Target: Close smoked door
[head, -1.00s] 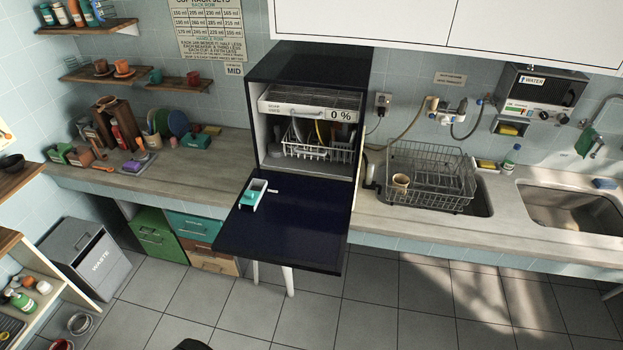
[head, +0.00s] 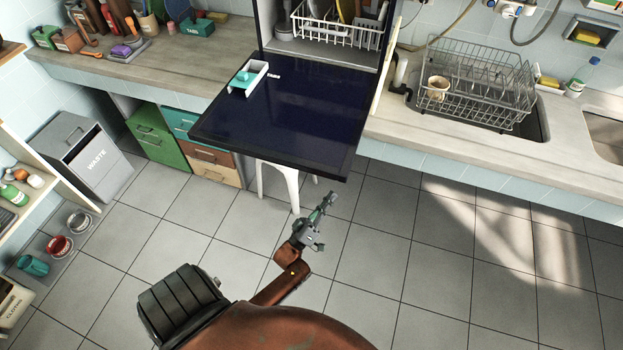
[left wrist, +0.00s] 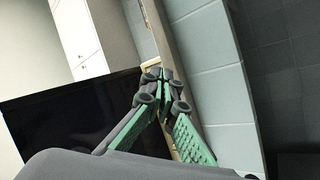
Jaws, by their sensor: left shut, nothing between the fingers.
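The smoked door (head: 285,118) is a dark, glossy panel hinged at the bottom of the dishwasher. It lies open and roughly level in the head view, sticking out past the counter edge. A small white tray with a teal tablet (head: 248,78) is on its upper left part. My left gripper (head: 330,200) is shut and empty, in front of and below the door's front edge, apart from it in the picture. In the left wrist view its fingertips (left wrist: 163,75) meet, with the dark door (left wrist: 80,115) behind to the left. My right gripper is not in view.
The dishwasher's white rack (head: 335,30) with dishes shows inside its opening. A wire dish rack (head: 478,85) with a mug stands right on the counter (head: 400,128). White legs (head: 280,185) stand beneath the door. Grey floor (head: 400,250) is clear to the right.

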